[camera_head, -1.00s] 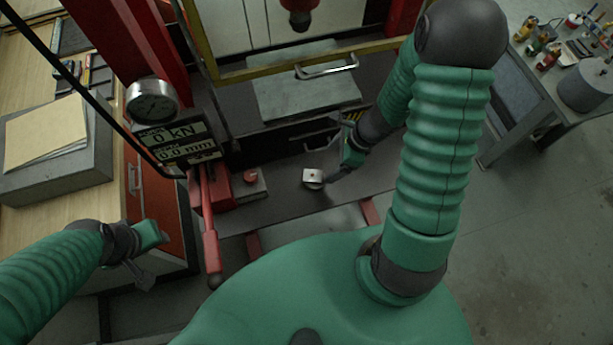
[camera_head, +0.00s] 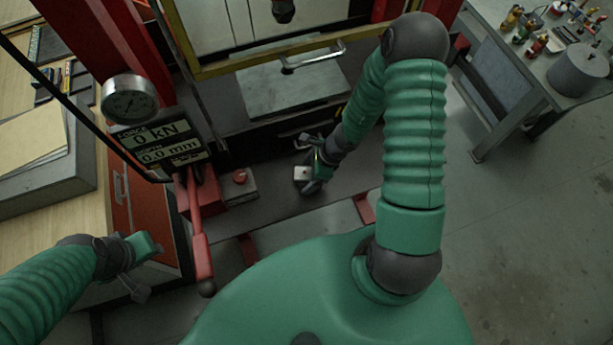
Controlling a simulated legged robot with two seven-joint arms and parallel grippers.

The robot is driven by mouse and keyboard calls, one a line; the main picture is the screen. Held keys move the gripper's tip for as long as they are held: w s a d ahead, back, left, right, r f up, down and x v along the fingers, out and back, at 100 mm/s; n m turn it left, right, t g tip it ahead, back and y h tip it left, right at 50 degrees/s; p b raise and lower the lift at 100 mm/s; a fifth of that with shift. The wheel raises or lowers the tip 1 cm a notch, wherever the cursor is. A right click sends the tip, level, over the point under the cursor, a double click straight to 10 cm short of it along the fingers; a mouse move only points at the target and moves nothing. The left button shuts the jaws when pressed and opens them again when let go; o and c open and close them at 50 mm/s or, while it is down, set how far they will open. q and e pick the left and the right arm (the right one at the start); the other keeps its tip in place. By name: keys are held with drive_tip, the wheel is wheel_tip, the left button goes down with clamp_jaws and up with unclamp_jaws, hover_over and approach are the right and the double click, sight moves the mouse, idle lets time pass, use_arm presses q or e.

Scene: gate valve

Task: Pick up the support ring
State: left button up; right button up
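The support ring (camera_head: 301,173) looks like a small pale metal piece with a dark hole in its top. It sits on the dark bench of the red press, near its front edge. My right gripper (camera_head: 307,165) is low at the ring, its fingers spread, with one at the far side and one close against the ring's right side. I cannot tell whether they touch it. My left gripper (camera_head: 148,268) is open and empty at the lower left, well away from the ring.
A red lever (camera_head: 200,240) and a small box with a red button (camera_head: 240,177) stand left of the ring. A gauge (camera_head: 130,100) and display (camera_head: 160,143) are upper left. Free floor lies right.

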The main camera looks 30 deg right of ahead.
drive_tip(key=shift+d, duration=0.1)
clamp_jaws()
drive_tip(key=shift+r, duration=0.1)
idle(0.3)
